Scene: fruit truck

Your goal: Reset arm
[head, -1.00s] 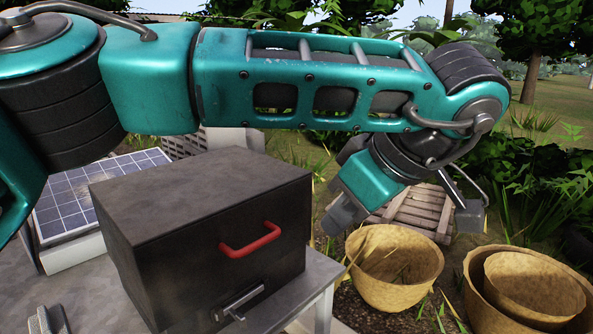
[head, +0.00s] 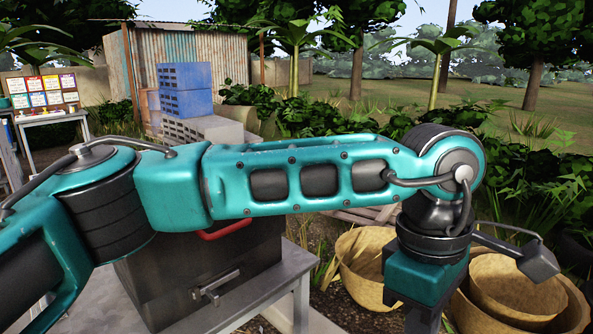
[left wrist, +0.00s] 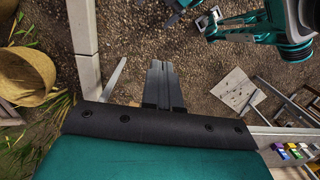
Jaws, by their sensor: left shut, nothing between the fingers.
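My left arm crosses the head view from the left, its elbow and wrist at the right. My left gripper hangs below the wrist, where the bottom edge of the head view cuts it off. In the left wrist view my left gripper (left wrist: 160,64) has its two grey fingers together with nothing between them. It points over bare brown ground and touches nothing there. Teal and black robot parts show at the top right of the left wrist view.
A dark box (head: 240,268) with a red handle stands on a grey table (head: 301,250) behind my arm. Woven baskets (head: 365,272) stand at the lower right, close to my wrist. Blue crates (head: 185,90) and a shed (head: 200,50) stand farther back. A basket (left wrist: 25,75) shows in the wrist view.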

